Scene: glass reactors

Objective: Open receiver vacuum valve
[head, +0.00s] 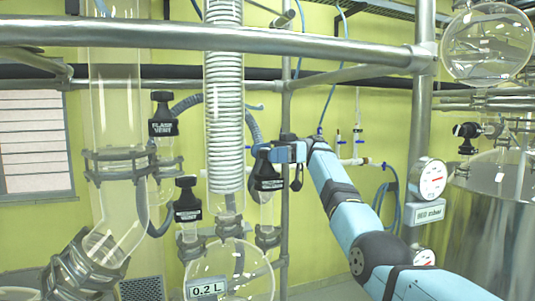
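My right arm reaches in from the lower right, and its blue gripper (270,153) is at the top of a black valve handle (267,181) in the head view. The handle's label is too small to read clearly. It stands above the right neck of the round glass receiver (240,262), which has a 0.2 L sign. The gripper seems to touch or overlap the handle's upper part; I cannot tell whether its fingers are closed on it. Another black valve handle (187,200) with a label stands to the left. My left gripper is not in view.
A steel rail (180,37) crosses the top in front of the glass coil condenser (224,110). A flask vent handle (162,115) is at upper left. A wide glass tube (115,110) stands at left. A gauge (430,179) and steel post are near my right arm.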

